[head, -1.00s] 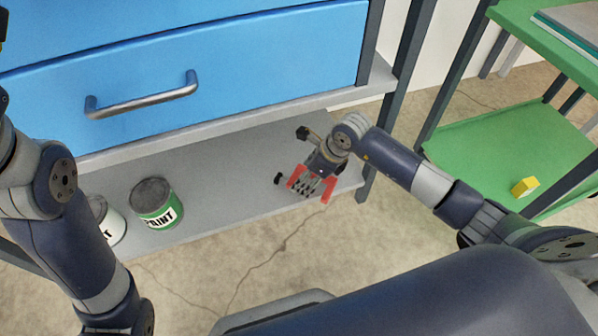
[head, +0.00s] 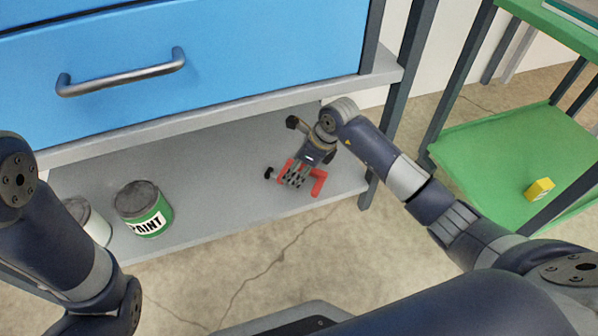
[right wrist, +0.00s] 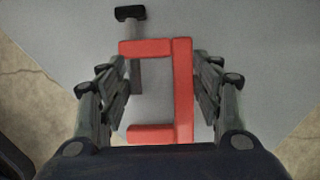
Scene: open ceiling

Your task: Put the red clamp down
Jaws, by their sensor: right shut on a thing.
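The red clamp (head: 319,184) is a C-shaped frame with a dark screw and black handle. It is at my right gripper (head: 296,175), over the right end of the grey lower shelf (head: 235,170). In the right wrist view the clamp (right wrist: 183,95) lies between the two fingers of my right gripper (right wrist: 160,80), which is shut on it. The screw and its black end stick out at the top left there. I cannot tell whether the clamp touches the shelf. My left gripper is out of view; only part of the left arm shows.
A green paint can (head: 144,209) and a white can (head: 88,222) stand on the left of the shelf. Blue drawers (head: 230,60) are above. A green cart (head: 500,150) with a yellow block (head: 540,189) stands at right. The shelf's middle is clear.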

